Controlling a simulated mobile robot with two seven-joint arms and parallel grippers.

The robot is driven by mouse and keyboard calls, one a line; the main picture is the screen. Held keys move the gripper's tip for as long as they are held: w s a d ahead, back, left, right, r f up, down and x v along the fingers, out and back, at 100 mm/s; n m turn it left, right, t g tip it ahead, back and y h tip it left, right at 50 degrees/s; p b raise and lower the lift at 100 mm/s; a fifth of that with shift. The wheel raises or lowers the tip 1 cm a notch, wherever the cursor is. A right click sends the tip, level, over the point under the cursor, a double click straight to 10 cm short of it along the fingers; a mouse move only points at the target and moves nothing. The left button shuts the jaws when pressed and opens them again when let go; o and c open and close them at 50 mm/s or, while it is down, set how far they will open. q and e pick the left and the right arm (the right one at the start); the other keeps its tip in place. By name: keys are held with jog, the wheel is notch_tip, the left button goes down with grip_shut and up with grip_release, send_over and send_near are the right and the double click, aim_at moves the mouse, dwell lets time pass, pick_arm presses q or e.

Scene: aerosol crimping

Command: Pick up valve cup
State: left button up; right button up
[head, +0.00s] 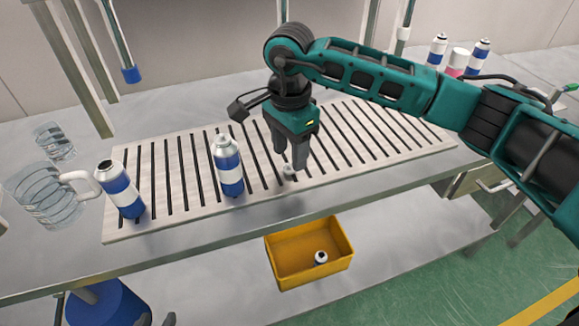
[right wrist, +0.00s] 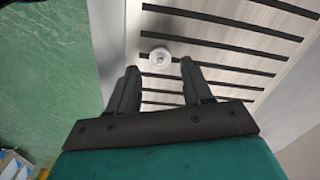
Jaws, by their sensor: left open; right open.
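The valve cup (head: 288,170) is a small pale round piece on the slatted rack (head: 235,205), near its front edge. In the right wrist view the valve cup (right wrist: 160,57) lies beyond the fingertips, roughly centred between them. My right gripper (head: 292,167) is open and points down over the valve cup. Its two dark fingers also show in the right wrist view (right wrist: 158,75), with nothing held between them. In the head view the fingers partly hide the valve cup. I cannot tell whether they touch it. My left gripper is not in view.
A blue-and-white can (head: 228,167) stands left of my right gripper, and another (head: 120,190) stands farther left. A glass jug (head: 45,198) and a glass (head: 55,142) are at the left. Several cans (head: 437,50) stand back right. A yellow bin (head: 308,252) sits below the table.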

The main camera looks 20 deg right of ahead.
aim_at(289, 165)
jog(key=shift+f, duration=1.6)
jog(key=shift+c, duration=0.3)
grip_shut()
